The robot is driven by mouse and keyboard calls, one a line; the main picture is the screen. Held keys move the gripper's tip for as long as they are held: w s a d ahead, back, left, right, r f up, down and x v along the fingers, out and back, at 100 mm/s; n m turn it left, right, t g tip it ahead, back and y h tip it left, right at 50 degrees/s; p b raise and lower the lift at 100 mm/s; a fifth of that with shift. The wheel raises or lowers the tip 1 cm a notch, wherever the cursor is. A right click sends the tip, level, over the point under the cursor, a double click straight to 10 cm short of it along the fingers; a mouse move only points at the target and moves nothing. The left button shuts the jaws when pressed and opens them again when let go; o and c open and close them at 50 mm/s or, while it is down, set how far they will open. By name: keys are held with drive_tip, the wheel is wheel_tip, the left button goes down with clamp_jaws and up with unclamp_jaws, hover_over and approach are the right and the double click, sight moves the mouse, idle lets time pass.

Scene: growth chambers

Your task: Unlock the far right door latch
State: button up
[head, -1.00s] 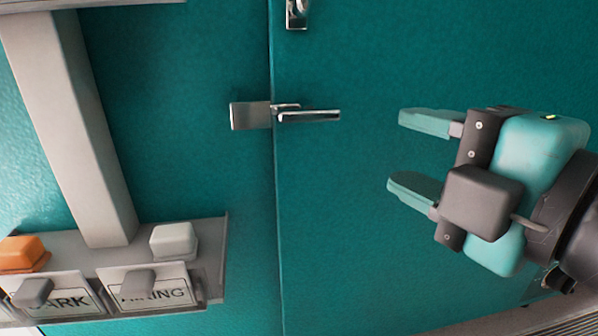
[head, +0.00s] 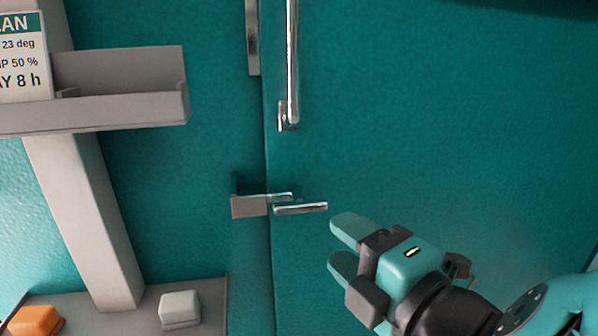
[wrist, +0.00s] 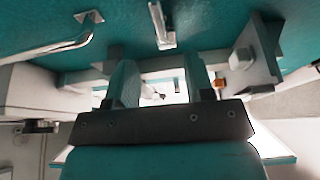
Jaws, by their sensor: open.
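The door latch (head: 249,207) is a metal block on the left side of the door seam. Its lever (head: 302,208) reaches right, roughly level, across onto the teal door (head: 430,110). My gripper (head: 339,244) is open and empty, just right of and below the lever's free end in the head view. The fingers look apart from the lever; the depth gap is hard to judge. In the wrist view, my gripper (wrist: 160,88) shows two spread fingers, with a metal piece that looks like the latch (wrist: 162,24) above them.
A long metal door handle (head: 292,65) stands above the latch. Left of the seam are a grey post (head: 88,220), a grey tray (head: 125,107) with a settings card (head: 22,60), and a lower shelf with an orange block (head: 37,320) and a white block (head: 179,308).

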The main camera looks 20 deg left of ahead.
sight(300, 212)
drive_tip(key=p+x, duration=0.9)
drive_tip(key=x, duration=0.1)
drive_tip(key=shift+w+a+r, duration=0.1)
drive_tip(key=shift+a+r, duration=0.1)
drive_tip(key=shift+a, duration=0.05)
drive_tip(key=shift+w+a+f+p, duration=0.2)
drive_tip(key=shift+w+a+p, duration=0.15)
drive_tip(key=shift+a+p, duration=0.2)
clamp_jaws()
